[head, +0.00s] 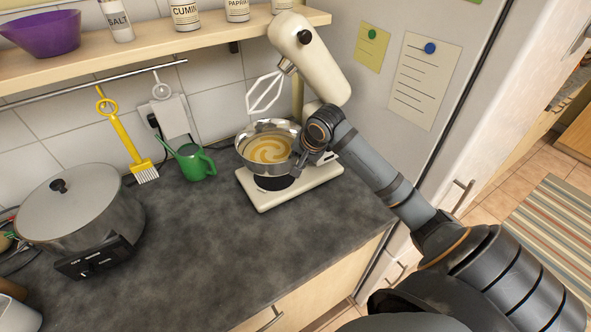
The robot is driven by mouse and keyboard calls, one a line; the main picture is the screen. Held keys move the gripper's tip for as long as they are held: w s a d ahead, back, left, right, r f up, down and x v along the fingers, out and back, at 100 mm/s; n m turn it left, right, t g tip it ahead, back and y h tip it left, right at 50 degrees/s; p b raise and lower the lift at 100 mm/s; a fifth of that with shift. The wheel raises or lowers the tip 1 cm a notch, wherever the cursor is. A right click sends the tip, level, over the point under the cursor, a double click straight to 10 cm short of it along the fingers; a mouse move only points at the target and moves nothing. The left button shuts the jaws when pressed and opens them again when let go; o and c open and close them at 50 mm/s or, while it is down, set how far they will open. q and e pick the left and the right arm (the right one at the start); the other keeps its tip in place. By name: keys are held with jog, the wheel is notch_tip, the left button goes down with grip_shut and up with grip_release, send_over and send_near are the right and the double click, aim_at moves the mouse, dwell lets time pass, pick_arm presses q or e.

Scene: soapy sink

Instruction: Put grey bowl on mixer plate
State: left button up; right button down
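The grey bowl (250,156) is metallic and holds a swirl of yellow-brown batter. It is roughly upright, directly over the dark round mixer plate (272,184) on the cream mixer's base. I cannot tell whether its bottom touches the plate or is slightly above it. My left gripper is not in view.
A large lidded pot (82,222) stands left on the dark counter (207,245). A green watering can (192,162) stands left of the mixer. A yellow brush (128,135) hangs from the rail. A shelf (165,42) and fridge (391,30) flank the mixer. The counter's middle is clear.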

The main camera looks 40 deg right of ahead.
jog(key=shift+f, duration=0.2)
notch_tip(320, 180, down, 2)
jog(key=shift+s+f, duration=0.15)
jog(key=shift+f, duration=0.05)
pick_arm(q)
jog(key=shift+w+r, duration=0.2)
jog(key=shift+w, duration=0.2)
pick_arm(e)
jog(key=shift+f, duration=0.4)
jog(key=shift+f, duration=0.15)
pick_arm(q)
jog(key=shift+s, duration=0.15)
pick_arm(e)
jog(key=c, duration=1.3)
grip_release()
pick_arm(q)
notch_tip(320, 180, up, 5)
jog(key=p, duration=0.5)
pick_arm(e)
jog(key=v, duration=1.2)
